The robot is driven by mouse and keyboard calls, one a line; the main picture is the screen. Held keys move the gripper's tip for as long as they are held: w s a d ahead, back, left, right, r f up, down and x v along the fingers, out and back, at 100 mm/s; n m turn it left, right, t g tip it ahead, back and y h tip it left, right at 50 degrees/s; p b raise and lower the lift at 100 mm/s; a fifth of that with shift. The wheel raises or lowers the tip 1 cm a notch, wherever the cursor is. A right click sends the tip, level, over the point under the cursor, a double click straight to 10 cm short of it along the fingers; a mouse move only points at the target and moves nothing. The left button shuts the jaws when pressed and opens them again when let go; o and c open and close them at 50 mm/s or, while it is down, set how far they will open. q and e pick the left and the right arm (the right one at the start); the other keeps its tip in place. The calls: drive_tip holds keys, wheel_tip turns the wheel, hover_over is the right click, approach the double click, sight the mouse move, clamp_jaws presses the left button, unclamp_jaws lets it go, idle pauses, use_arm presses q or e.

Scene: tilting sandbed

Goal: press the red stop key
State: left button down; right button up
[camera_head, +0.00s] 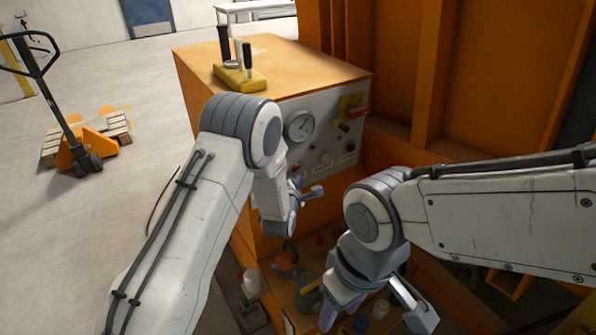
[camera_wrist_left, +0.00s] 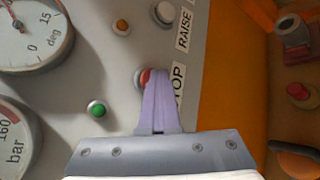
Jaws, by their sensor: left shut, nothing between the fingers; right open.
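The red stop key (camera_wrist_left: 144,76) is a small round red button in a pale ring on the grey control panel (camera_head: 326,125). In the left wrist view its right part is hidden behind my left gripper (camera_wrist_left: 160,72), whose lilac fingers are shut and empty. Their tips overlap the key, but I cannot tell whether they touch it. A label reading "TOP" (camera_wrist_left: 178,82) shows beside them, partly covered. My right gripper (camera_head: 374,316) is open, lower down over the shelf.
A green button (camera_wrist_left: 97,109), an orange button (camera_wrist_left: 121,27) and a white button (camera_wrist_left: 164,13) by the "RAISE" label (camera_wrist_left: 185,30) surround the key. A yellow block with upright levers (camera_head: 239,76) stands on the orange cabinet (camera_head: 310,67). Several items crowd the shelf below.

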use_arm(q)
drive_tip(key=shift+s+d+b, duration=0.3)
drive_tip(key=shift+s+d, duration=0.2)
drive_tip(key=shift+s, duration=0.2)
drive_tip(key=s+d, duration=0.1)
drive_tip(key=s, duration=0.1)
drive_tip(key=s+d+b, duration=0.1)
drive_tip(key=s+d, duration=0.1)
idle(0.5)
idle(0.6)
